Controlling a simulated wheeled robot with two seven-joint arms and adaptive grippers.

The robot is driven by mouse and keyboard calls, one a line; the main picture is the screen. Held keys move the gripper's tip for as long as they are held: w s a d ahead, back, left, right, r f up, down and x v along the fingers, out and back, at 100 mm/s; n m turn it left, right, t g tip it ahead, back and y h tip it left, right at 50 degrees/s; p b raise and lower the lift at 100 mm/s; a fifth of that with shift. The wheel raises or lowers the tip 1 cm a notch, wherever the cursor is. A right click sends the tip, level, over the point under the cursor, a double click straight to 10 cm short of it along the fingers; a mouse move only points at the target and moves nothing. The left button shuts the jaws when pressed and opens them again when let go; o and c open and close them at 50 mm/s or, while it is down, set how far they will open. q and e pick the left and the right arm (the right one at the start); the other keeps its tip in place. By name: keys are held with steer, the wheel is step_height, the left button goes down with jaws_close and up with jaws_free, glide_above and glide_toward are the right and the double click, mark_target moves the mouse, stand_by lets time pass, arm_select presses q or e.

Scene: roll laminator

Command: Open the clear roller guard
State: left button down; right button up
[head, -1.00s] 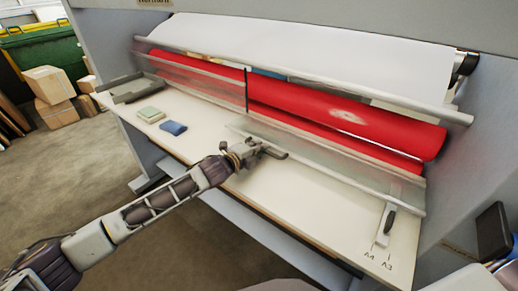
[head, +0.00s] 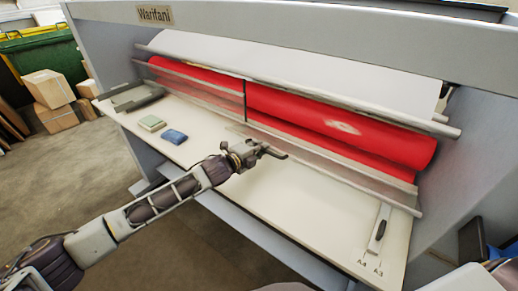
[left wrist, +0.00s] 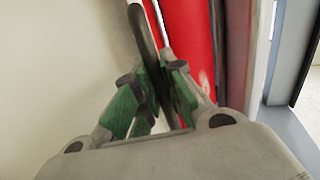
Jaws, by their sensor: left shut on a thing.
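The clear roller guard (head: 335,174) is a see-through panel with a pale lower rail, in front of the red rollers (head: 335,128). Its lower edge stands over the pale worktable in the head view. My left gripper (head: 264,151) is at the guard's front edge, shut on a slim dark handle (head: 279,155). In the left wrist view the green-padded fingers (left wrist: 158,90) close around a dark curved bar (left wrist: 143,32), with a red roller behind. The exact contact is partly hidden by the fingers. My right gripper is out of view.
The worktable (head: 300,210) has free room at its front. A dark-handled slider (head: 380,231) sits at the right. Cartons (head: 50,88) stand on the floor.

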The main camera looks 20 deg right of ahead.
arm_select(q)
steer(key=shift+r, duration=0.1)
steer(key=c, duration=1.8)
jaws_free()
steer(key=shift+o, duration=0.2)
steer(key=shift+a, duration=0.1)
steer(key=shift+s+a, duration=0.1)
steer(key=v, duration=1.1)
steer(key=shift+s+a, duration=0.2)
steer(key=shift+s, duration=0.1)
